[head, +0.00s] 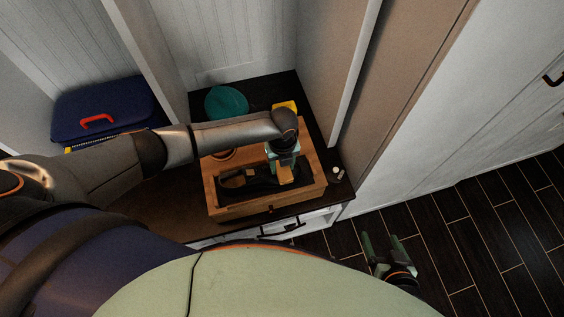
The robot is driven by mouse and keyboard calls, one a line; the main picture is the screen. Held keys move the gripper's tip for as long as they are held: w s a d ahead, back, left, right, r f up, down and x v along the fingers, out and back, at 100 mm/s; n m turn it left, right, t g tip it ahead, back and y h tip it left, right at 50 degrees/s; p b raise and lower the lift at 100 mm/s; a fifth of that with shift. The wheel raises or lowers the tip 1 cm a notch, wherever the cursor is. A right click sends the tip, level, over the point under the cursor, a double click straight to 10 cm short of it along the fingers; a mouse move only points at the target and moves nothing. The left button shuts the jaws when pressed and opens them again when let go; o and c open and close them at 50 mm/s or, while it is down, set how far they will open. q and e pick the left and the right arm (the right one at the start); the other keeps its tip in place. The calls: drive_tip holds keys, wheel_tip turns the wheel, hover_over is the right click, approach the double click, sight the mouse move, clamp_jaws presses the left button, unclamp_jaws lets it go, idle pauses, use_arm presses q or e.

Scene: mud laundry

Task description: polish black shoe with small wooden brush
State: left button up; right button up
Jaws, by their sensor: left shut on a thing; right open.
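The black shoe (236,183) lies on a dark patch inside a shallow wooden tray (240,209) on the bench. My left gripper (283,163) reaches in from the left and points down over the shoe's right part. It is shut on the small wooden brush (285,174), whose light wood shows below the fingers. The brush is at or just above the shoe; contact cannot be told from here. My arm and gripper hide part of the tray's back and the shoe's right end. My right gripper (390,250) is open and empty, out over the floor at the lower right.
A dark blue case with a red handle (97,122) stands at the left. A teal round thing (227,102) and a yellow thing (286,107) lie behind the tray. Small pale items (337,173) sit right of it. Cabinet walls enclose the bench; the dark floor at right is clear.

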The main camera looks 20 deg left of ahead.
use_arm(q)
drive_tip(key=shift+f, duration=0.1)
drive_tip(key=shift+w, duration=0.1)
idle(0.3)
drive_tip(key=shift+w+a+b, duration=0.45)
drive_tip(key=shift+w+a, duration=0.1)
drive_tip(key=shift+w, duration=0.2)
drive_tip(key=shift+w+a+b, duration=0.45)
drive_tip(key=shift+w+a, duration=0.05)
drive_tip(key=shift+w, duration=0.2)
drive_tip(key=shift+s, duration=0.1)
drive_tip(key=shift+s+d+r+p, duration=0.2)
drive_tip(key=shift+s+d+p, duration=0.65)
drive_tip(key=shift+s+p, duration=0.25)
drive_tip(key=shift+s+d, duration=0.2)
drive_tip(key=shift+s, duration=0.15)
drive_tip(key=shift+f, duration=0.1)
